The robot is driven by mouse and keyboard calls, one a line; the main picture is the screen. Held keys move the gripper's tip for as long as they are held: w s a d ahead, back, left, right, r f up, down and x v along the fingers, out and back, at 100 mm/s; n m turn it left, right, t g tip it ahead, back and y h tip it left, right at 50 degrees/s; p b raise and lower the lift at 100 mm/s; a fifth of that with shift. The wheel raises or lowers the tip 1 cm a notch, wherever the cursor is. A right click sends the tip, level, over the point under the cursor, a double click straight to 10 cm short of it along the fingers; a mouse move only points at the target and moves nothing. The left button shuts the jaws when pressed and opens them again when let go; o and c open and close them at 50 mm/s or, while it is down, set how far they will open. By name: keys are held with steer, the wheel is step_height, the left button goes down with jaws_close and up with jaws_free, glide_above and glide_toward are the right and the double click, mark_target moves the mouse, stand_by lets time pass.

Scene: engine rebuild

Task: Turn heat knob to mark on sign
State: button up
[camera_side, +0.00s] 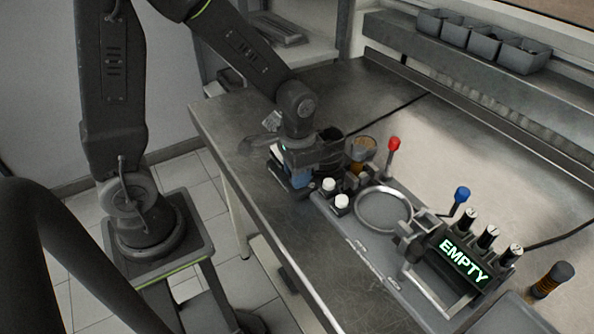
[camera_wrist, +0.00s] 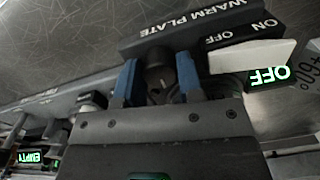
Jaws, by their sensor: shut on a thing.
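In the wrist view, my gripper (camera_wrist: 158,80) has its two blue fingers on either side of a dark round knob (camera_wrist: 158,68) and is shut on it. A light pointer line shows faintly on the knob. The knob sits at the front of a black panel marked WARM PLATE (camera_wrist: 190,30). In the side view my gripper (camera_side: 292,178) is down at the left end of the fixture, and its hand hides the knob. A lit green OFF display (camera_wrist: 269,75) is right of the knob. Slanted figures (camera_wrist: 307,78) show at the right edge, hard to read.
A white lever or block (camera_wrist: 252,56) lies close to the right finger, near ON and OFF labels. In the side view, white-capped bottles (camera_side: 342,202), a red-knobbed lever (camera_side: 393,145), a blue-knobbed lever (camera_side: 461,195) and a lit EMPTY display (camera_side: 463,262) stand further right.

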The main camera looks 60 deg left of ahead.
steer(key=o, duration=0.6)
steer(key=shift+o, duration=0.2)
step_height(320, 180, up, 14)
steer(key=shift+d, duration=0.15)
steer(key=s+r+n+t, duration=0.1)
steer(key=s+r+t, duration=0.2)
steer(key=s, duration=0.7)
steer(key=shift+s+d+r+n+t, duration=0.15)
steer(key=shift+d+n+t, duration=0.3)
steer(key=shift+t, duration=0.85)
